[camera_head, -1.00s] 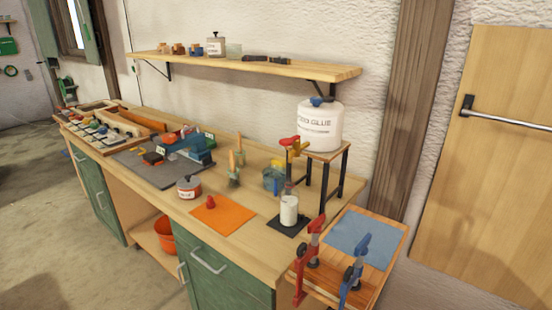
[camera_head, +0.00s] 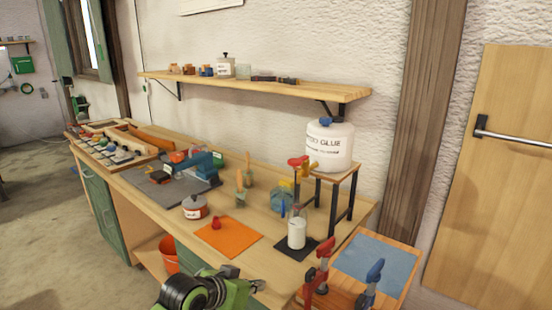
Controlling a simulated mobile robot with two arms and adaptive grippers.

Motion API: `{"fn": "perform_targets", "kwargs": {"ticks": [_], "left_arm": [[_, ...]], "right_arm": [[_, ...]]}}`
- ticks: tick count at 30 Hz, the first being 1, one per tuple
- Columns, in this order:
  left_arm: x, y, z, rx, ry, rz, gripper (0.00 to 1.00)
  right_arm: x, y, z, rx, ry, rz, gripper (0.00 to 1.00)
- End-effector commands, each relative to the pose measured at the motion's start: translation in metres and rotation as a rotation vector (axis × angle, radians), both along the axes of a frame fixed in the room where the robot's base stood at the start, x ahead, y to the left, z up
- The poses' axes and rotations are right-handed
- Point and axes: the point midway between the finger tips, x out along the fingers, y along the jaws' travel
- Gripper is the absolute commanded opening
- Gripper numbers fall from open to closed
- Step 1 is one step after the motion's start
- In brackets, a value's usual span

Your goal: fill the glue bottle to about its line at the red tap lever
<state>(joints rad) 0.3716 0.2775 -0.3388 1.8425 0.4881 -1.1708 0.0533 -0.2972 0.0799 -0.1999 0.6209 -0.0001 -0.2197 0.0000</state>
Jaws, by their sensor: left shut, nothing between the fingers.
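The white glue bottle (camera_head: 297,234) stands upright on a small dark mat (camera_head: 311,250) near the right end of the bench. The red tap lever (camera_head: 298,161) sits above it, beside a yellow tap part (camera_head: 312,167) at the foot of the big white glue container (camera_head: 330,146). The fill line on the bottle is too small to make out. My left gripper (camera_head: 259,286), green and black, is shut and empty at the bottom edge, in front of the bench and apart from the bottle. My right gripper is not in view.
A wooden stand (camera_head: 340,195) with dark legs carries the container. An orange mat (camera_head: 229,238) with a red cap (camera_head: 215,222) lies left of the bottle, near a labelled pot (camera_head: 194,207). Red (camera_head: 318,275) and blue (camera_head: 370,284) clamps rise at the front right.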

Motion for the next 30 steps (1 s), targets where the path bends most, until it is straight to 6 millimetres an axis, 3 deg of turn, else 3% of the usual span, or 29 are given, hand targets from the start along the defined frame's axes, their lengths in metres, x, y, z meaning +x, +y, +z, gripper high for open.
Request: {"fn": "perform_targets", "kwargs": {"ticks": [9,15,18,24,30], "left_arm": [[0.068,-0.017,0.151,-0.063,-0.196,-0.077,0.00],[0.088,-0.024,0.254,-0.098,-0.310,-0.121,0.00],[0.091,-0.025,0.295,-0.113,-0.352,-0.136,0.00],[0.092,-0.026,0.340,-0.129,-0.398,-0.152,0.00],[0.091,-0.027,0.348,-0.134,-0.405,-0.157,0.00]], "right_arm": [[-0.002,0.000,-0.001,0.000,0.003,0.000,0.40],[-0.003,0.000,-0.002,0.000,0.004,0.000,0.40],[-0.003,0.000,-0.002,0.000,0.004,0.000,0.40],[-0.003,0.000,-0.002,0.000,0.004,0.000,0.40],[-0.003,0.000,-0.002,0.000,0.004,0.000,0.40]]}}
